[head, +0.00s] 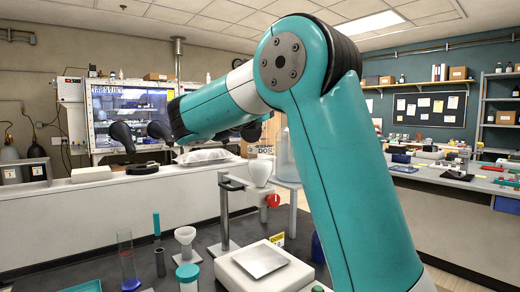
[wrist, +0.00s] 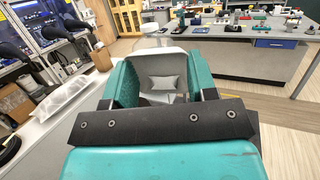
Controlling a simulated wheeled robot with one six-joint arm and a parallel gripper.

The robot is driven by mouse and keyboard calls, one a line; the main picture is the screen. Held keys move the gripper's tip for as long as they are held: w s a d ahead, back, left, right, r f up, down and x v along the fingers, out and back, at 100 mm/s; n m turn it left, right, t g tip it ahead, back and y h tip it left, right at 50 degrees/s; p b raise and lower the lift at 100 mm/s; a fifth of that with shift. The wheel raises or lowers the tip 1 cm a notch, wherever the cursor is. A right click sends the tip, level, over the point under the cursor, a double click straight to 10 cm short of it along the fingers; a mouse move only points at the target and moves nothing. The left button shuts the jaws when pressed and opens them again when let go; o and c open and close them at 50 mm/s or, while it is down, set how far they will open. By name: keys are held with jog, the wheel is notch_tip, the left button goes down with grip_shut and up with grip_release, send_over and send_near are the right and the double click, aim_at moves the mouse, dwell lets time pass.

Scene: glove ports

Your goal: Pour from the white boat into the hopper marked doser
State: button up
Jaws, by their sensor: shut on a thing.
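In the wrist view the two teal fingers of my gripper (wrist: 162,66) are shut on a white boat (wrist: 165,57), one finger on each side. A pale grey, pillow-shaped patch shows inside the boat; I cannot tell for sure what it is. In the head view my gripper and the boat are not clearly visible behind my teal arm. How the boat sits relative to the hopper cannot be told.
A frame stand (head: 224,205) and a red knob (head: 273,200) are beside the hopper. A white balance (head: 265,268), a funnel (head: 185,240) and a cylinder (head: 127,260) stand on the dark bench. A white sack (head: 205,157) lies on the counter behind.

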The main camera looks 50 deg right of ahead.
jog(key=shift+a+f+n+t+h+b, duration=0.2)
jog(key=shift+h+b, duration=0.35)
jog(key=shift+b, duration=0.9)
jog(key=shift+n+t+h+b, duration=0.1)
jog(key=shift+t+h+b, duration=0.35)
jog(key=shift+b, duration=0.95)
jog(key=shift+f+b, duration=0.1)
jog(key=shift+b, duration=0.2)
jog(key=shift+a+f+n+t+h+b, duration=0.15)
jog(key=shift+n+t+h+b, duration=0.4)
jog(key=shift+h+b, duration=0.95)
jog(key=shift+c, duration=0.2)
dwell(2.6)
